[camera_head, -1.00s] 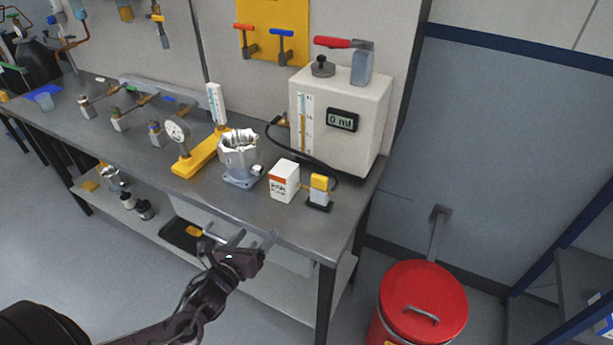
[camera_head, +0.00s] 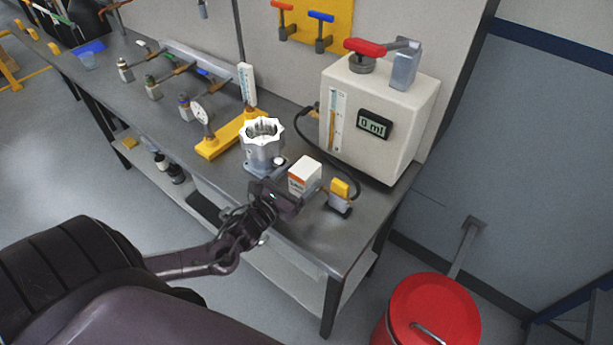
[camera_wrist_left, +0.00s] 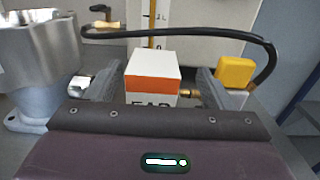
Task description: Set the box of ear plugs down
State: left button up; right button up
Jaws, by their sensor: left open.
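The box of ear plugs (camera_head: 305,176) is white with an orange band and stands upright near the front right of the workbench. My left gripper (camera_head: 291,193) is at the bench's front edge, just in front of the box, and hides its lower part in the head view. In the left wrist view the box (camera_wrist_left: 153,79) shows between the two spread fingers of my left gripper (camera_wrist_left: 150,88), with EAR lettering partly cut off by the gripper body. The fingers are open; whether either touches the box cannot be told. My right gripper is not in view.
A silver machined housing (camera_head: 263,144) stands left of the box. A yellow-topped fitting (camera_head: 340,194) stands close on its right. Behind are a black hose and a white tester (camera_head: 379,110) reading 0 ml. A red bin (camera_head: 432,308) stands on the floor at right.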

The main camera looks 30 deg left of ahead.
aim_at(313, 162)
pick_arm(q)
jog(key=w, duration=0.2)
jog(key=w+p, duration=0.1)
jog(key=w, duration=0.2)
jog(key=shift+w+a+f, duration=0.15)
jog(key=shift+w+f, duration=0.1)
jog(key=shift+w, duration=0.1)
jog(key=shift+c, duration=0.3)
jog(key=c, duration=1)
